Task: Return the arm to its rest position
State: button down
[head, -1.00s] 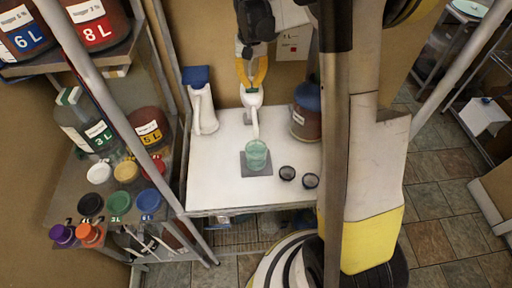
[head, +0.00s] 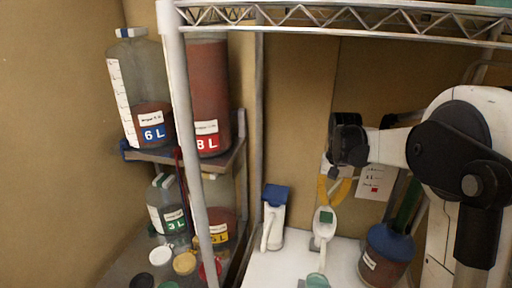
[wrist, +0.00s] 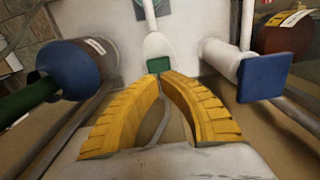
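My gripper (head: 335,192) has two curved yellow fingers pointing down above the worktop. Its fingertips meet, or nearly meet, in the wrist view (wrist: 163,73), with nothing seen held between them. Right by the tips stands a white dispenser (head: 320,238) with a green top; I cannot tell whether the tips touch it. Its green top also shows in the wrist view (wrist: 159,65). A second white dispenser (head: 272,225) with a blue top stands to the left. My arm reaches in from the right.
A blue-lidded bucket (head: 383,258) stands close right of the gripper on the white worktop (head: 285,264). A rack post (head: 186,150) and shelf with labelled jugs (head: 140,95) stand left. A metal truss (head: 340,20) crosses above.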

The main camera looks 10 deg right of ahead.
jog(key=s+a+f+n+t+b, duration=0.1)
jog(key=s+a+n+t+b, duration=0.15)
jog(key=s+a+b, duration=0.6)
jog(key=s+a+f+n+t+b, duration=0.2)
jog(key=s+f+b, duration=0.7)
jog(key=s, duration=0.5)
jog(key=a+f+t, duration=0.1)
jog(key=t, duration=0.1)
jog(key=shift+s+f+t, duration=0.15)
jog(key=shift+f+t, duration=0.2)
jog(key=shift+f, duration=0.05)
